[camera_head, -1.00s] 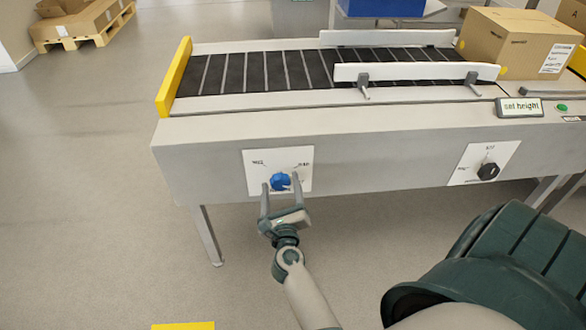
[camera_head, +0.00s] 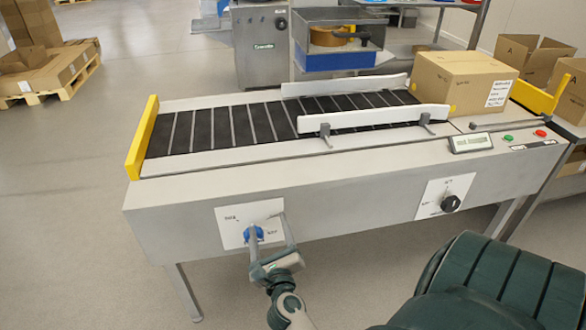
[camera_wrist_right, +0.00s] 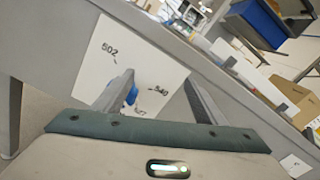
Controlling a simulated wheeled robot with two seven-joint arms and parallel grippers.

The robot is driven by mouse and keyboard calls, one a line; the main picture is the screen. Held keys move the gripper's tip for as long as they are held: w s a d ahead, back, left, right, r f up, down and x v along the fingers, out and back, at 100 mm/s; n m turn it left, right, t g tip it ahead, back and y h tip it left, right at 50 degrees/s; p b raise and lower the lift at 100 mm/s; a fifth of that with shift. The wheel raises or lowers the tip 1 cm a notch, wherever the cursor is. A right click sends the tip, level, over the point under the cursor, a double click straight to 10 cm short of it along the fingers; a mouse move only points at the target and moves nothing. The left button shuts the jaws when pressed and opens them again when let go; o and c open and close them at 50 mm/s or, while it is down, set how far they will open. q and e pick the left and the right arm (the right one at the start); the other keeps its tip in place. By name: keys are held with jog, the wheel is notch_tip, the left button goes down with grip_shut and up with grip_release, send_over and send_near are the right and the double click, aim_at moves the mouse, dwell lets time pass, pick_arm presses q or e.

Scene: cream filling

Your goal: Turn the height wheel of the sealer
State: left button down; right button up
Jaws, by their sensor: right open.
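The sealer is a long grey machine (camera_head: 320,215) with a black roller belt. On its front, a white panel carries the blue height wheel (camera_head: 254,233). My right gripper (camera_head: 269,222) is at this wheel with its two fingers apart. One finger overlaps the wheel in the head view and the other is to its right. In the right wrist view, the blue wheel (camera_wrist_right: 132,95) shows beside the left finger, between the fingers and partly hidden. The gripper (camera_wrist_right: 158,85) is tilted against the panel's printed numbers. I cannot tell whether a finger touches the wheel. My left gripper is out of view.
A black knob (camera_head: 450,203) sits on a second white panel farther right. A small display (camera_head: 471,142), too small to read, and green and red buttons are above it. A cardboard box (camera_head: 462,80) stands at the belt's right end.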

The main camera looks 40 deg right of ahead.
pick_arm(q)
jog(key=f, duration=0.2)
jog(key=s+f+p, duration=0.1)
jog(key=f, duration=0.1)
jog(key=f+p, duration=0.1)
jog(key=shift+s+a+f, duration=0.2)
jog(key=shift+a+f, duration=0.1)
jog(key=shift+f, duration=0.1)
pick_arm(e)
jog(key=s+d+r, duration=0.3)
jog(key=s+r, duration=0.1)
jog(key=s, duration=0.2)
jog(key=shift+d, duration=0.1)
